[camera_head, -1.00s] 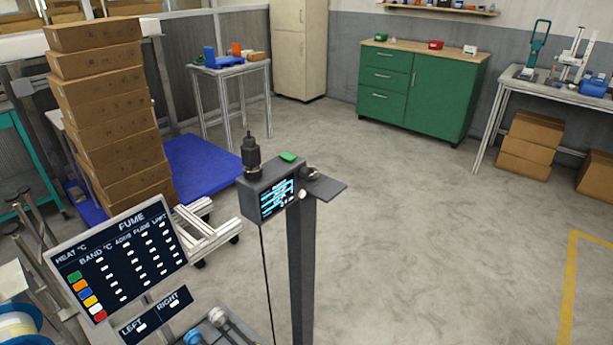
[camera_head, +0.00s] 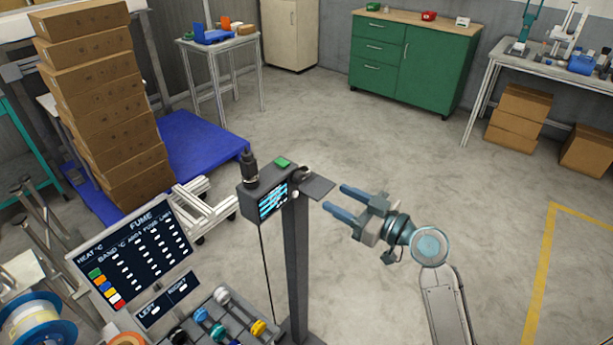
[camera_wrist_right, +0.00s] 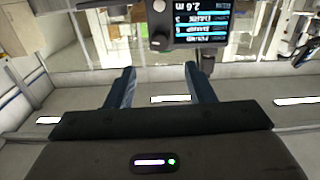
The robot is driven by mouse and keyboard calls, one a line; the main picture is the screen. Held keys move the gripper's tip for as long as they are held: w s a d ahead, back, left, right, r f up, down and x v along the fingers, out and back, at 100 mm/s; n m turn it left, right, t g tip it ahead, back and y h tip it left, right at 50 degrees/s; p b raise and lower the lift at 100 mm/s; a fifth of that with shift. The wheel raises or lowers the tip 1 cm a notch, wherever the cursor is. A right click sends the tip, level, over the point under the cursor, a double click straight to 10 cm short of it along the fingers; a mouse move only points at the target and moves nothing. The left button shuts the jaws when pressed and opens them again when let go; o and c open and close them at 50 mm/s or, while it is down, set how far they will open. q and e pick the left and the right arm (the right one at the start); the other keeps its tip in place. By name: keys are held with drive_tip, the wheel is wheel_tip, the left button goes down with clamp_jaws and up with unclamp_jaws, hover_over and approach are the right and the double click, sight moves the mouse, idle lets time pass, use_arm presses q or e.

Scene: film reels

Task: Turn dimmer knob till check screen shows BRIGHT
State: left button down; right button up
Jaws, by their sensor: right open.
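A dark box-shaped unit (camera_head: 250,205) stands on a dark post, with a small lit screen (camera_head: 272,200) of cyan rows; its words are too small to read there. A pale round knob (camera_head: 295,194) sits beside the screen; I cannot tell whether it is the dimmer knob. In the right wrist view, upside down, the screen (camera_wrist_right: 202,20) reads "2.6 m", and a round knob (camera_wrist_right: 160,42) shows beside it. My right gripper (camera_head: 336,199) is open and empty, right of the unit and apart from it. In the right wrist view, its fingers (camera_wrist_right: 159,69) point toward the unit. My left gripper is out of view.
A dark flat plate (camera_head: 318,188) juts right from the unit. Stacked boxes (camera_head: 100,110) stand at the left.

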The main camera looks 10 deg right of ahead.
sight(302, 180)
drive_tip(key=p+x, duration=0.3)
drive_tip(key=x, duration=0.5)
drive_tip(key=shift+w+a+p, duration=0.2)
drive_tip(key=shift+a+p, duration=0.05)
drive_tip(key=shift+p, duration=0.1)
drive_tip(key=shift+w+a+f, duration=0.15)
drive_tip(key=shift+w+a, duration=0.3)
drive_tip(key=shift+w, duration=0.05)
drive_tip(key=c, duration=1)
